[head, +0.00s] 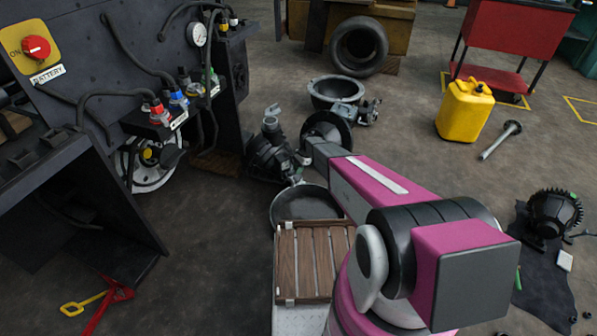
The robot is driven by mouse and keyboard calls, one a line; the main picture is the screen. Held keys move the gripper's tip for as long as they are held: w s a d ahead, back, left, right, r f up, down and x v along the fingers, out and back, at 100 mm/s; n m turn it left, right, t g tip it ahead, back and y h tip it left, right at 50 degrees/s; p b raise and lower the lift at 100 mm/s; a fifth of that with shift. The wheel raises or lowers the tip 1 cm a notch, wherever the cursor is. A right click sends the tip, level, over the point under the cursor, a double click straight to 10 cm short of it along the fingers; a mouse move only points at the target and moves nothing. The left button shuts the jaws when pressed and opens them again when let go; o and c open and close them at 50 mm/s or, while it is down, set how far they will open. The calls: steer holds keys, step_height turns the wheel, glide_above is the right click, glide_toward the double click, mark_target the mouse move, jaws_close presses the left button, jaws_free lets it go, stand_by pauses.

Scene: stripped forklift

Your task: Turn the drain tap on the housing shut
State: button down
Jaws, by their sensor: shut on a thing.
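The housing (267,153) is a dark, rounded metal casting on the floor, left of the middle of the head view. The far end of my pink and white arm reaches its right side. My gripper (301,160) is small and partly hidden there by my arm. It is shut on the drain tap, low on the right side of the housing. The tap itself is too small and covered to make out, so its angle cannot be told. A round dark pan (285,207) stands on the floor just in front of the housing, below the tap side.
The dark forklift body (110,50) with hoses and a red battery switch (36,47) fills the left. A yellow can (465,110) stands right. Open floor lies between the can and my arm.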

steer(key=shift+w+n, duration=0.15)
steer(key=shift+n, duration=0.15)
steer(key=c, duration=1)
jaws_free()
steer(key=shift+c, duration=0.2)
steer(key=shift+r, duration=0.1)
steer(key=v, duration=1)
steer(key=shift+r, duration=0.25)
steer(key=shift+w+d, duration=0.1)
steer(key=s+d+r+n+h, duration=0.1)
steer(key=s+d+r+n, duration=0.3)
steer(key=s+r, duration=0.3)
steer(key=s+d+r+n+t+h, duration=0.1)
steer(key=s+d+r+n, duration=0.2)
steer(key=s+r, duration=0.5)
steer(key=s+d+r+n+t+h, duration=0.1)
steer(key=s+d+r+n, duration=0.3)
steer(key=s, duration=1.5)
step_height(320, 180, up, 4)
steer(key=shift+s+d+f+n+h, duration=0.3)
steer(key=shift+s+d+h, duration=0.1)
steer(key=shift+d, duration=0.2)
